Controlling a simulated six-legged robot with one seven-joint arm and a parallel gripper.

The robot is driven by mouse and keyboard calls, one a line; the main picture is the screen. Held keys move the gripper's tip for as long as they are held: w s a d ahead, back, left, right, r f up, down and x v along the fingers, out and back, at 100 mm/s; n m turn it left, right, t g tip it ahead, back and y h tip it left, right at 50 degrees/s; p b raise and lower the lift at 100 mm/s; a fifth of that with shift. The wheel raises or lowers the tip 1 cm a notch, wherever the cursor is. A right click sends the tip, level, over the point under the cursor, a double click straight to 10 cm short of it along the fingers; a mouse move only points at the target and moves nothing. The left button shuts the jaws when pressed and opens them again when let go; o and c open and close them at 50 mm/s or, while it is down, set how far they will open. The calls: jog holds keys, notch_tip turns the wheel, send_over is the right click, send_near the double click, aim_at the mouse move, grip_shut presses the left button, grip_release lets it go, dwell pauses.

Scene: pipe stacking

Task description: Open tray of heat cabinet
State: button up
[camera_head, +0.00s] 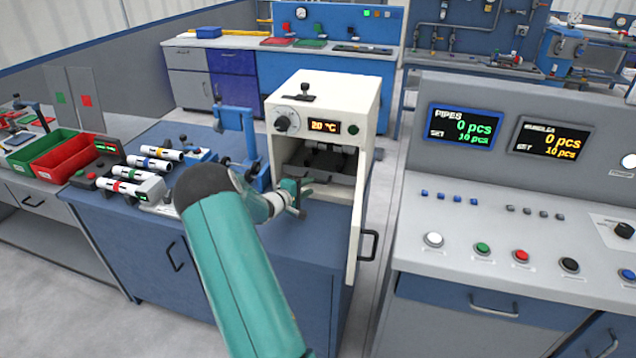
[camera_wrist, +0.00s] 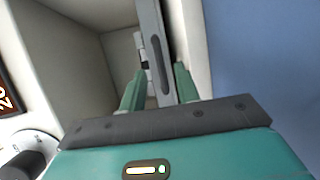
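The white heat cabinet (camera_head: 355,92) stands on the blue bench with its front open. Its display reads 20 °C. The door (camera_head: 355,215) is swung out to the right, with a dark handle. A dark tray (camera_head: 330,165) sits inside the cabinet. My gripper (camera_head: 292,197) is at the left of the opening, partly hidden by my arm. In the wrist view my gripper (camera_wrist: 160,92) has its two green fingers apart, with a grey slotted bar (camera_wrist: 158,50), apparently part of the tray, between them. Clear contact is not visible.
A blue fixture (camera_head: 240,135) stands close to the cabinet's left. White pipes with coloured bands (camera_head: 150,165) and red (camera_head: 75,160) and green bins lie further left. The control console (camera_head: 490,235) is to the right, across a narrow gap.

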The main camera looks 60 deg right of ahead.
aim_at(317, 182)
jog(key=x, duration=0.6)
grip_shut()
jog(key=shift+a, duration=0.1)
